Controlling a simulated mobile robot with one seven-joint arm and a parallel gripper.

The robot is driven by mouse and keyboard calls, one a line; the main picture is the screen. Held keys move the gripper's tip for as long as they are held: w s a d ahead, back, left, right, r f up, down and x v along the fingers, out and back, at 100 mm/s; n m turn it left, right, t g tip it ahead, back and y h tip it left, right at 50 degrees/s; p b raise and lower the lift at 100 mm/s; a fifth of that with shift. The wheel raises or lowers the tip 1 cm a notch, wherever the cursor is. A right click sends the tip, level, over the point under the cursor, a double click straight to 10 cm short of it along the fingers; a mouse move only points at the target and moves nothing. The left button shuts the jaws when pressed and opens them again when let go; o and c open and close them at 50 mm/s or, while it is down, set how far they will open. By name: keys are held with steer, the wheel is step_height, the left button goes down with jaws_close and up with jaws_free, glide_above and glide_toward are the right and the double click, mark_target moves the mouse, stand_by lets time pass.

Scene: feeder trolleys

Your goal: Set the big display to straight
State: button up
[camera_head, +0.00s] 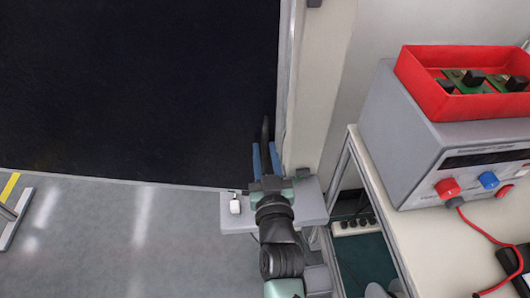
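A large black flat panel (130,80) with a light grey edge fills the upper left; it may be the big display, but its face shows no picture. My gripper (265,150) is at the panel's lower right, its two blue fingers pointing away from me. A dark upright piece (265,126), perhaps a handle or edge part, shows between and beyond the fingertips. The fingers stand a little apart around it; whether they touch it I cannot tell.
A grey ledge (312,203) with a small white object (235,207) lies under my gripper. At right, a bench holds a grey instrument (400,125), a red bin (430,85) of circuit boards and a red cable (485,232). A power strip (352,228) sits below. Floor at lower left is mostly clear.

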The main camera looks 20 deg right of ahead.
jaws_close()
stand_by(1.4)
